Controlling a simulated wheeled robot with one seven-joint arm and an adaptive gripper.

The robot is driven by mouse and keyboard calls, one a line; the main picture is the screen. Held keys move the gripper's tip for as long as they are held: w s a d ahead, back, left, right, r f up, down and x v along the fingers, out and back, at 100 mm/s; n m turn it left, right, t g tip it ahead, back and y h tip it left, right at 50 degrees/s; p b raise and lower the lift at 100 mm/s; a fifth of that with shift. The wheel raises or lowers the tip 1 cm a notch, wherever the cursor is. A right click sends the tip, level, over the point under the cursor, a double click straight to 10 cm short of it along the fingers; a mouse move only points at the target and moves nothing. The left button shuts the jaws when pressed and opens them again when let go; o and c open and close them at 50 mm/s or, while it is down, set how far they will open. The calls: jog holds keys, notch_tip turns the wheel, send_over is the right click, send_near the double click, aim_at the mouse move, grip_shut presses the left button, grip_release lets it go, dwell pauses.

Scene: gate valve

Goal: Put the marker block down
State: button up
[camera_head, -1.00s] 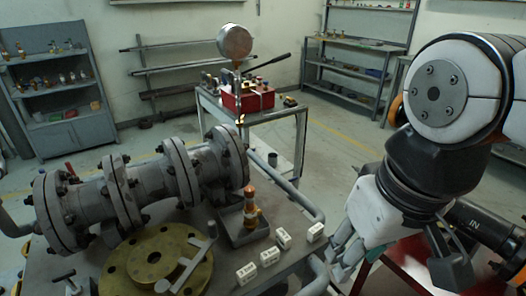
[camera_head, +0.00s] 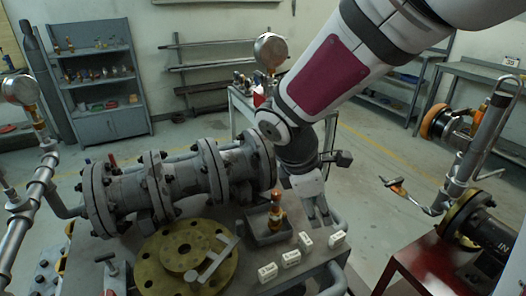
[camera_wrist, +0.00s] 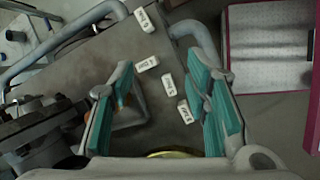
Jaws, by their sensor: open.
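Several small white marker blocks with dark lettering lie in a loose row near the table's right edge; they include a front one (camera_head: 267,272), a middle one (camera_head: 305,241) and the rightmost one (camera_head: 337,238). The lettering is too small to read surely. In the wrist view the blocks run from the top (camera_wrist: 150,19) to the middle right (camera_wrist: 185,111). My gripper (camera_head: 320,219) is just behind the row in the head view. In the wrist view my gripper (camera_wrist: 163,72) has its teal-padded fingers wide apart, with nothing held between them.
A copper-coloured fitting (camera_head: 276,212) stands in a small grey tray (camera_head: 265,237) beside the blocks. A grey flanged valve (camera_head: 180,182) and a brass flange (camera_head: 160,262) fill the table's left part. A grey rail (camera_wrist: 65,45) runs along the table edge.

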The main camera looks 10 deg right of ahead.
aim_at(306, 238)
jog(key=w+a+f+n, duration=0.4)
jog(key=f+n, duration=0.1)
jog(key=f, duration=0.1)
jog(key=b+x, duration=0.1)
jog(key=x, duration=1.2)
jog(key=shift+w+d+f+b, duration=0.2)
jog(key=shift+w+f+b, duration=0.05)
jog(key=shift+f+b, duration=0.1)
jog(key=shift+r, duration=0.1)
jog(key=shift+c, duration=0.5)
jog(key=c, duration=0.6)
jog(key=shift+r, duration=0.1)
